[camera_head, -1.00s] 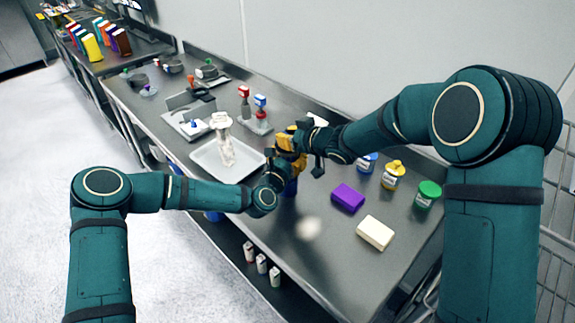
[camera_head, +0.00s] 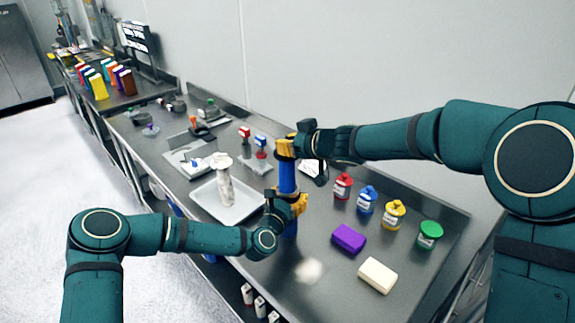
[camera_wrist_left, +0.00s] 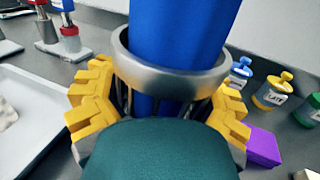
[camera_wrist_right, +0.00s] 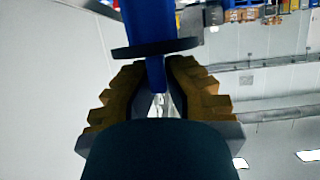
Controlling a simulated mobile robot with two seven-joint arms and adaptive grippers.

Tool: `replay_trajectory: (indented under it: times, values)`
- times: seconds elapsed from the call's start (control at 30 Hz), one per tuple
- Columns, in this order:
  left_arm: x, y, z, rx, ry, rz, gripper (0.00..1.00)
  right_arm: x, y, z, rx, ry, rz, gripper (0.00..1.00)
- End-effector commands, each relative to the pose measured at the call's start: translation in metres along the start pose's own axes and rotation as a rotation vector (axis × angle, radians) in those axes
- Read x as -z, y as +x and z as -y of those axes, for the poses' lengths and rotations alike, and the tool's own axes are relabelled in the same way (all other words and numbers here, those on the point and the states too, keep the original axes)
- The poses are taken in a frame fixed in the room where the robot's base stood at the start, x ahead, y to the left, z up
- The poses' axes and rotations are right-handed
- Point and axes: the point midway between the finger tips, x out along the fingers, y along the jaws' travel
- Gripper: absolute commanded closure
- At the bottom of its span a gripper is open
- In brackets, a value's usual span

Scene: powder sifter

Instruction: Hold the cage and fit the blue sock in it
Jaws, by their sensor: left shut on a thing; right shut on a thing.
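The blue sock (camera_head: 287,178) stands about upright over the worktable between my two grippers. My right gripper (camera_head: 287,147) is shut on its upper end. In the right wrist view the sock (camera_wrist_right: 148,25) runs away from the fingers through a dark flange. My left gripper (camera_head: 298,204) is lower down, shut on the cage. In the left wrist view the cage's metal ring (camera_wrist_left: 170,78) surrounds the sock (camera_wrist_left: 180,30), with thin wires below. Blue shows above and below the ring, so the sock is at least partly inside. The cage's lower end is hidden.
A white tray (camera_head: 205,203) with a pale, clear-walled column (camera_head: 224,180) stands left of the grippers. Red, blue, yellow and green-capped jars (camera_head: 430,235) line the right. A purple block (camera_head: 348,238) and a cream block (camera_head: 377,275) lie in front of them.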

Motion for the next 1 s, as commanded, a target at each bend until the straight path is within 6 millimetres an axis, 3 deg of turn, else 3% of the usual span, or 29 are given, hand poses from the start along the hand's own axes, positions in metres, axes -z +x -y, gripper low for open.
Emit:
replay_trajectory:
  times: [0.6, 0.8, 1.0]
  values:
    - [0.0, 0.0, 0.0, 0.0, 0.0, 0.001, 0.77, 0.13, -0.053, 0.002, 0.001, -0.007, -0.004, 1.0]
    - [0.0, 0.0, 0.0, 0.0, 0.0, 0.001, 0.77, 0.153, -0.063, 0.001, 0.001, -0.002, -0.002, 1.0]
    - [0.0, 0.0, 0.0, 0.0, 0.0, 0.001, 0.77, 0.155, -0.064, 0.001, 0.0, 0.002, 0.0, 1.0]
